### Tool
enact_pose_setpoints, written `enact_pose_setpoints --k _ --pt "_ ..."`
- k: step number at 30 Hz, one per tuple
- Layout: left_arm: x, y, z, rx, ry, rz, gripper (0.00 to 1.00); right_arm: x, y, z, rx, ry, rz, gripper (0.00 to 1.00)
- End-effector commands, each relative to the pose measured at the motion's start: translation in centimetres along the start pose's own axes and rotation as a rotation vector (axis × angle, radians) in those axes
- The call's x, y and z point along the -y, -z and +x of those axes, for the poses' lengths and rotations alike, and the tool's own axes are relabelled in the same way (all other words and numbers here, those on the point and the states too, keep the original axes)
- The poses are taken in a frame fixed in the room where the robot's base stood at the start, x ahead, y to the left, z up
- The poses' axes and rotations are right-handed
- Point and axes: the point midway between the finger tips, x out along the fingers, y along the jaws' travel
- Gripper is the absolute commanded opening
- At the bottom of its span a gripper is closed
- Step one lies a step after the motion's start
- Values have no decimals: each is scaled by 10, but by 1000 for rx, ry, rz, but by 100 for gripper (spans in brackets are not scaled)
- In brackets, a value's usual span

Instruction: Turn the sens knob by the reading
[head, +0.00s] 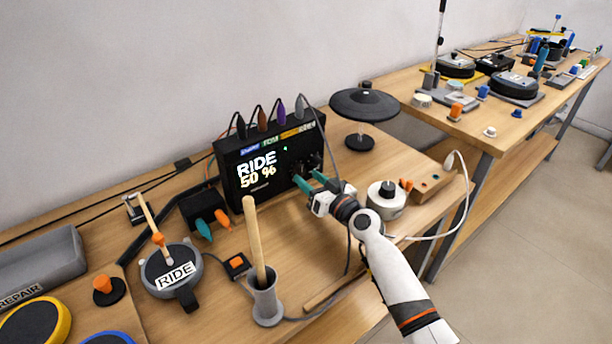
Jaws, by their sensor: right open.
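The black drum module (240,164) stands upright at the back of the wooden bench. Its screen (257,169) reads "RIDE 50 %". Dark knobs (309,162) sit on the right part of its front; my right gripper partly covers this area, and I cannot read which one is sens. My right gripper (308,181) has teal fingertips, is open, and is close in front of the module's lower right. I cannot tell whether it touches a knob. A round grey pad labelled "RIDE" (176,276) lies at the front left with a stick over it. My left gripper does not show.
A grey cup (266,304) holds an upright wooden stick. A dark cymbal-like pad (364,105) stands right of the module. A white round pot (385,200) and a wooden block (432,185) are right of my gripper. A black box with teal and orange plugs (203,208) sits left.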

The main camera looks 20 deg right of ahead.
Motion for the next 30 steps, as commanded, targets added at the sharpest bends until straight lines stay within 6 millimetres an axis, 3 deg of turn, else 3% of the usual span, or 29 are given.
enact_pose_setpoints --k 6,15,23,30 --pt "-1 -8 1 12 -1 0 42 0 0 18 0 0 0 47" --pt "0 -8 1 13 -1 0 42 0 0 20 0 0 0 47" --pt "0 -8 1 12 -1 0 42 0 0 20 -1 0 -1 4" --pt "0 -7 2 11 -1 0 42 0 0 20 -1 0 16 2"
